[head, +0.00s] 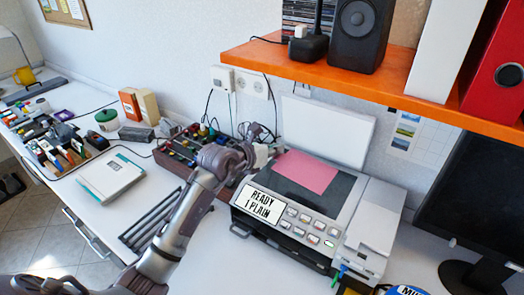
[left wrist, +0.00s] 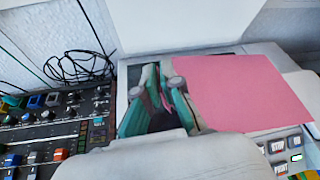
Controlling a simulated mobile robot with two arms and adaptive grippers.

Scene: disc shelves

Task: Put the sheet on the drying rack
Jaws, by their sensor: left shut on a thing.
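The pink sheet (head: 306,171) lies over the dark glass of the open printer-scanner (head: 285,217). My left gripper (head: 262,155) is at the sheet's left edge, shut on it. In the left wrist view the left gripper (left wrist: 165,88) has a bit of pink between its fingers, and the rest of the sheet (left wrist: 240,92) spreads to the right. I cannot tell whether the sheet touches the glass. A set of dark parallel bars (head: 152,219) lies on the desk left of the printer, partly behind my arm; it may be the drying rack. My right gripper is not in view.
The raised white lid (head: 327,128) stands behind the glass. An orange shelf (head: 310,68) with a speaker (head: 359,32) and binders overhangs the back. A box of knobs or tools (head: 185,148) is left of the printer. A monitor (head: 475,185) stands at right.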

